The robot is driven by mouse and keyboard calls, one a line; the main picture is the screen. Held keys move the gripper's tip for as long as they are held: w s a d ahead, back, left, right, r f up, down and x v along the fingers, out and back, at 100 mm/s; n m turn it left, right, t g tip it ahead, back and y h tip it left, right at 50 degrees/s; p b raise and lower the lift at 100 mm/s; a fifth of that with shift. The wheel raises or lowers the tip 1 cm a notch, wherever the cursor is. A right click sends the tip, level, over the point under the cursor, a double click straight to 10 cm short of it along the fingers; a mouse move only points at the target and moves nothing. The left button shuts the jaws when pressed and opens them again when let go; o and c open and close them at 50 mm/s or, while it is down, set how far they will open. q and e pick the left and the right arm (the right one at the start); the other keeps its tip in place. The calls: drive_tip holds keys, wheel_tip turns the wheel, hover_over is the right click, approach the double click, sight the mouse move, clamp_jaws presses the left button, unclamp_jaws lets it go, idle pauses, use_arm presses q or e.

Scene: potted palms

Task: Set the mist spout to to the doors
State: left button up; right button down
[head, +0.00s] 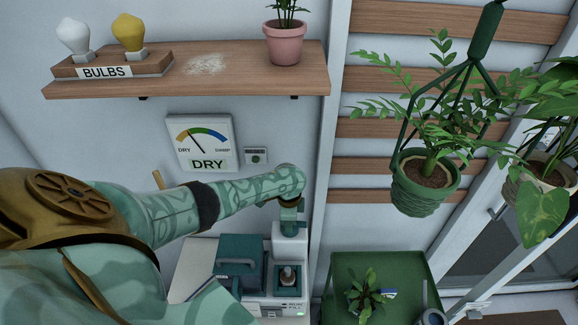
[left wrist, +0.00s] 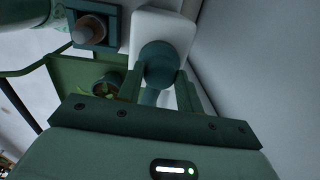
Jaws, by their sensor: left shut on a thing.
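My left gripper (head: 290,222) is at the top of the white and teal mist machine (head: 250,307), below my arm's end. In the left wrist view, its two fingers (left wrist: 159,76) are closed on the round teal mist spout (left wrist: 158,60), one on each side. The spout sits on a white block (left wrist: 175,22) of the machine. Which way the spout points is hard to tell, as my gripper covers much of it. The glass doors (head: 505,235) with white frames are at the right of the head view. My right gripper is not in view.
A teal tank (head: 240,255) and an amber-tipped part in a square well (head: 288,277) are beside the spout. A green trolley (head: 400,265) with a small plant stands right. A hanging pot (head: 415,190) is above it. A dial reading DRY (head: 203,143) is on the wall.

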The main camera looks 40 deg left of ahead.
use_arm(q)
drive_tip(key=shift+s+f, duration=0.1)
idle(0.4)
drive_tip(key=o, duration=1)
wheel_tip(320, 180, up, 5)
drive_tip(key=shift+f+p, duration=0.2)
drive_tip(key=shift+p, duration=0.9)
wheel_tip(320, 180, up, 12)
drive_tip(key=shift+s+d, duration=0.3)
drive_tip(key=shift+s, duration=0.05)
drive_tip(key=shift+f, duration=0.15)
